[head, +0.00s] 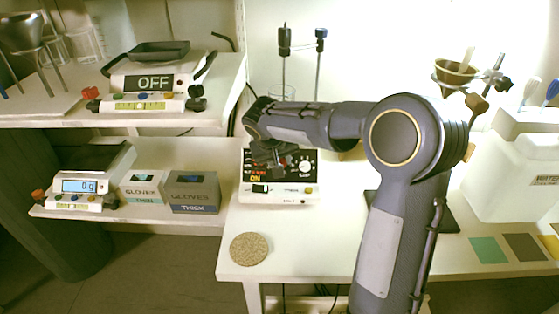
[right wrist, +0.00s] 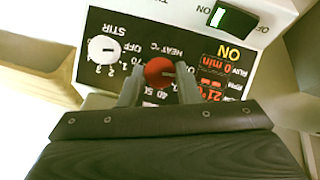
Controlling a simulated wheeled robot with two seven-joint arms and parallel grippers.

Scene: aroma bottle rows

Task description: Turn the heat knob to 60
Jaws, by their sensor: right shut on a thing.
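The hotplate stirrer (head: 278,197) stands on the white bench, its panel facing me and marked ON. In the right wrist view its red heat knob (right wrist: 159,71) sits on the black panel beside the HEAT °C scale. My right gripper (head: 268,157) reaches the panel from the right and is shut on the heat knob, one finger on each side. The gripper hides part of the scale, and the knob's setting cannot be read. The red display (right wrist: 214,77) appears to show 21 °C and 0 min. My left gripper is not in view.
A white stir knob (right wrist: 103,49) and a lit green power switch (right wrist: 232,19) are close to the gripper. Glove boxes (head: 194,191) and a scale (head: 85,187) stand on the left shelf. A round cork mat (head: 249,249) lies in front of the stirrer.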

